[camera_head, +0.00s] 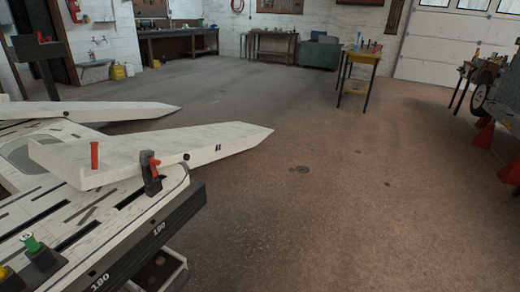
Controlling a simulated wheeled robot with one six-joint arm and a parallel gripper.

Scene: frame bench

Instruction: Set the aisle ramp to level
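A frame bench (65,215) with a white slotted top fills the left side. Two long white ramps stick out from it to the right. The nearer ramp (150,150) ends in a pointed tip over the floor; the farther ramp (100,110) lies behind it. I cannot tell which is the aisle ramp, nor whether either is exactly level. A red pin (95,155) stands against the near ramp's side. A dark clamp with a red lever (151,172) stands on the bench edge beside this ramp. My gripper is not in view.
A green-topped knob (32,244) sits on the bench at lower left. Open concrete floor (330,225) lies right of the bench. A yellow table (362,56) and a workbench (180,42) stand farther back. A vehicle wheel (480,95) and red stands (484,137) are at right.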

